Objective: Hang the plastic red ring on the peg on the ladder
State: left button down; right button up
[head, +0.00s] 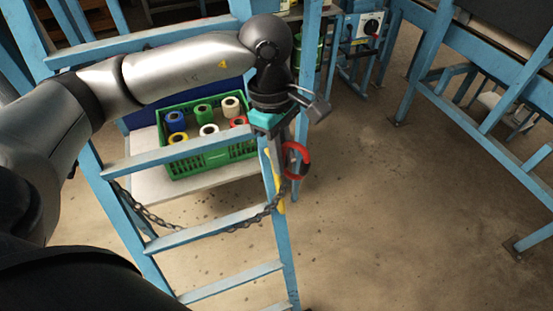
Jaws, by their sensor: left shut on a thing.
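The red ring (307,158) is at the right rail of the blue ladder (280,235), upper middle of the head view. My left gripper (286,168) reaches down from above and is shut on the ring. The fingers cover part of the ring's left side. The ring appears close to the rail, but I cannot tell whether it touches it. The peg cannot be made out; the gripper and ring may cover it. My right gripper is not in view.
A dark chain (188,226) sags across the ladder. A green crate (205,158) with several thread spools stands on a pale surface behind the rungs. A yellow strip (268,168) shows along the right rail. Open floor lies to the right, before a blue frame (480,138).

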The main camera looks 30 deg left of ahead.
pick_arm(q)
jog(key=w+a+f+n+t+b, duration=0.1)
jog(key=w+a+n, duration=0.4)
jog(key=n, duration=0.5)
jog(key=shift+a+f+t, duration=0.3)
jog(key=shift+f+t, duration=0.3)
jog(key=shift+f, duration=0.7)
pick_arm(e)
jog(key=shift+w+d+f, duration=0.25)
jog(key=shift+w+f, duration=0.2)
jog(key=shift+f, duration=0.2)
pick_arm(q)
jog(key=shift+a, duration=0.15)
jog(key=shift+w+a+b, duration=0.4)
jog(key=shift+w+a, duration=0.1)
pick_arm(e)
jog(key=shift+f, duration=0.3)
pick_arm(q)
jog(key=shift+w+a, duration=0.15)
jog(key=shift+w+a, duration=0.45)
jog(key=shift+a, duration=0.05)
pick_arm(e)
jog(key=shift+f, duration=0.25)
